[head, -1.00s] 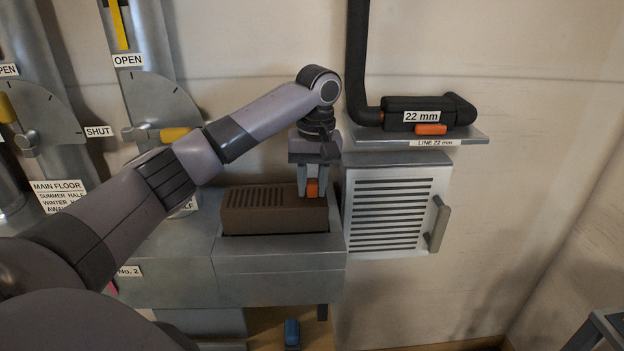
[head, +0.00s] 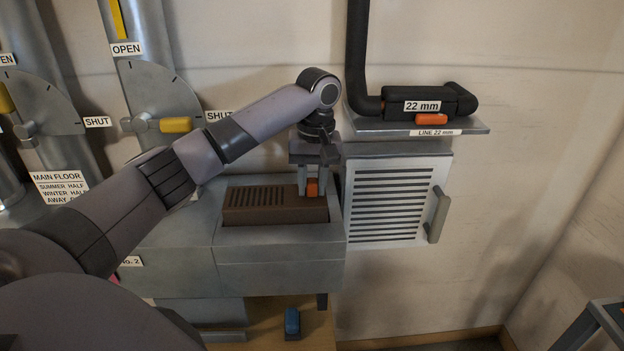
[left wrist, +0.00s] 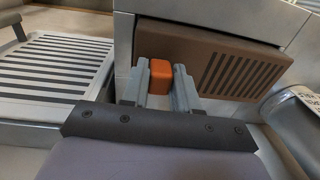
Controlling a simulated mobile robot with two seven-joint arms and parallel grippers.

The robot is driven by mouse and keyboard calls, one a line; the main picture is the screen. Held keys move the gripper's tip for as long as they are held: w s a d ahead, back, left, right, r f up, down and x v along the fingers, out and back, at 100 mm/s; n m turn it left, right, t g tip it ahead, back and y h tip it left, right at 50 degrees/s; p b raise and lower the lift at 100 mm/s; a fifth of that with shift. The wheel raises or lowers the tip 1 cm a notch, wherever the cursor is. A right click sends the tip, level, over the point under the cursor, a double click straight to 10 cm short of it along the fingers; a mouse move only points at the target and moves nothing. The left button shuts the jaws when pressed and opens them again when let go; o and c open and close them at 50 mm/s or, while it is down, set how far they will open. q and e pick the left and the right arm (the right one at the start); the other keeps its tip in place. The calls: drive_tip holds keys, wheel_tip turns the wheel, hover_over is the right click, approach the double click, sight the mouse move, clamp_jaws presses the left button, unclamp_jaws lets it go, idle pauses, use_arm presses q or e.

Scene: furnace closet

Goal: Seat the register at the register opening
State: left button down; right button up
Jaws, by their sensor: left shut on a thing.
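The register (head: 262,208), a brown block with dark slots on its top and an orange knob (head: 312,187), sits partly down in the register opening (head: 284,234) on top of the grey duct box. Its brown front side still shows above the rim. My left gripper (head: 312,190) points down at the register's right end and is shut on the orange knob. In the left wrist view the knob (left wrist: 161,76) is between the two fingers, with the register (left wrist: 205,55) behind it. The register's underside is hidden. My right gripper is out of view.
A white louvered panel with a handle (head: 438,215) stands right of the duct box. Above it, a shelf (head: 370,125) carries a black pipe fitting with an orange lever. Dampers with yellow handles (head: 176,125) are at left.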

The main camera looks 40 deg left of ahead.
use_arm(q)
drive_tip(key=shift+f, duration=1.2)
idle(0.4)
drive_tip(key=c, duration=0.8)
unclamp_jaws()
drive_tip(key=shift+w+d+r, duration=0.1)
drive_tip(key=shift+d+r, duration=0.05)
drive_tip(key=shift+r, duration=1.85)
drive_tip(key=shift+d+r, duration=0.1)
drive_tip(key=shift+r, duration=1.85)
